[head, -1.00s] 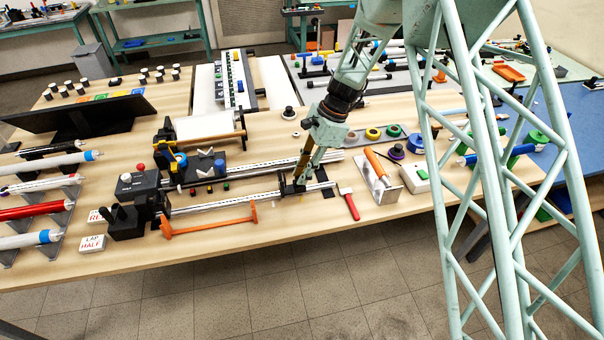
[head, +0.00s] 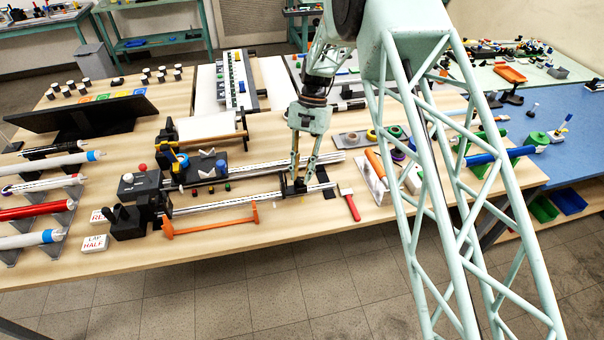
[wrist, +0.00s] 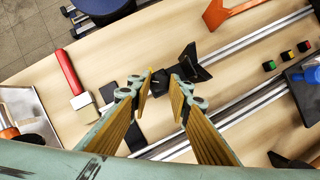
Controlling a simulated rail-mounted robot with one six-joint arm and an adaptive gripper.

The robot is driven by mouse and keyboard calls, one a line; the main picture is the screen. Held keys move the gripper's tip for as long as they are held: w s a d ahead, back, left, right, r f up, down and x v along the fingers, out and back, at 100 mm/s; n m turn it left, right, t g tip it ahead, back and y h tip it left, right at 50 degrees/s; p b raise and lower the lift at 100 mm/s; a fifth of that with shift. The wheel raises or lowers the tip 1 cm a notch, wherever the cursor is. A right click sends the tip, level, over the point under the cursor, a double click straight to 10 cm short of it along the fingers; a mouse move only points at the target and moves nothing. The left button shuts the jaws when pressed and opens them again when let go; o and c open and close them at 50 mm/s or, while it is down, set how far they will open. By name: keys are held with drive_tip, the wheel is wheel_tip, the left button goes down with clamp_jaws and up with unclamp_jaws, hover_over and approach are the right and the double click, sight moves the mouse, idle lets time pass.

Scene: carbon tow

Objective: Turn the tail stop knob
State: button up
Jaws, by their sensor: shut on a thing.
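The tail stop (head: 290,187) is a small black block on the silver rail of the winding fixture, near the rail's right end in the head view. In the wrist view the black tail stop (wrist: 191,66) has angular wings, and its dark knob (wrist: 161,82) lies between my fingertips. My gripper (wrist: 163,84) is shut on this knob, with the fingers on either side of it. In the head view my gripper (head: 302,177) points down at the tail stop; the knob is mostly hidden there by the fingers.
A red-handled brush (head: 350,204) lies just right of the tail stop. An orange bow-shaped frame (head: 210,222) lies in front of the rail. A second rail (head: 245,175) runs behind. A metal stand with an orange-handled tool (head: 374,163) stands further right.

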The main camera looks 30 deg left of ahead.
drive_tip(key=shift+a+n+h, duration=0.1)
drive_tip(key=shift+n+h, duration=0.5)
drive_tip(key=shift+n, duration=1)
drive_tip(key=shift+t, duration=0.3)
drive_tip(key=o, duration=0.8)
drive_tip(key=shift+o, duration=0.2)
drive_tip(key=v, duration=1.2)
